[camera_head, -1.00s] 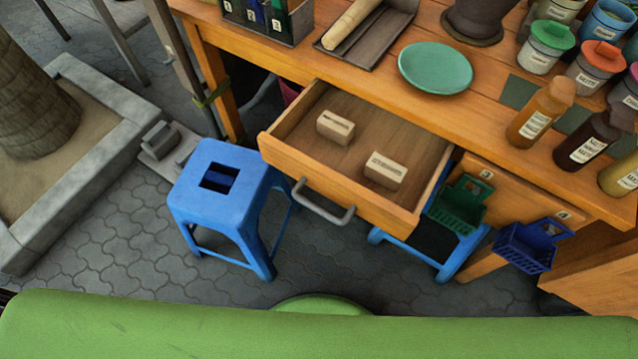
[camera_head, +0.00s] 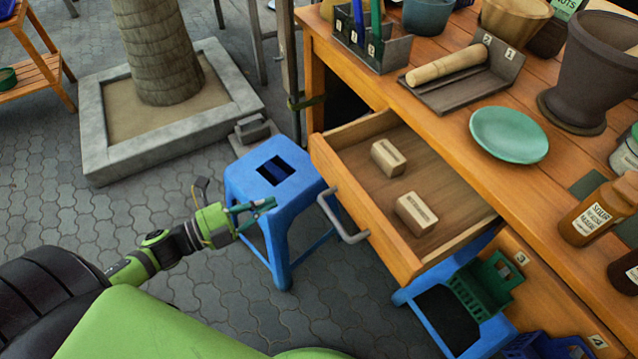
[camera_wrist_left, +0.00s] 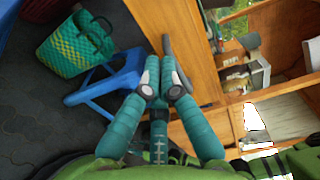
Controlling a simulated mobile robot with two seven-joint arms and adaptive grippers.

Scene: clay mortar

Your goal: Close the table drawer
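The table drawer (camera_head: 385,225) is pulled out of the wooden table, and its front and grey bar handle (camera_head: 343,216) face lower left. Two pale labelled blocks (camera_head: 388,157) (camera_head: 416,213) lie inside it. My left gripper (camera_head: 268,204) is in front of the drawer, left of the handle and apart from it, over the blue stool's near side. Its teal fingers converge and look shut, with nothing seen between them. The left wrist view shows the fingertips (camera_wrist_left: 161,72) pointing toward the dark handle (camera_wrist_left: 166,45) and orange drawer front (camera_wrist_left: 188,40). My right gripper is out of view.
A blue stool (camera_head: 262,172) stands just left of the drawer. A second blue stool (camera_head: 425,302) and a green basket (camera_head: 487,285) are below its right side. The tabletop holds a green plate (camera_head: 508,134) and a tray with a roller (camera_head: 450,66). Paving in front is free.

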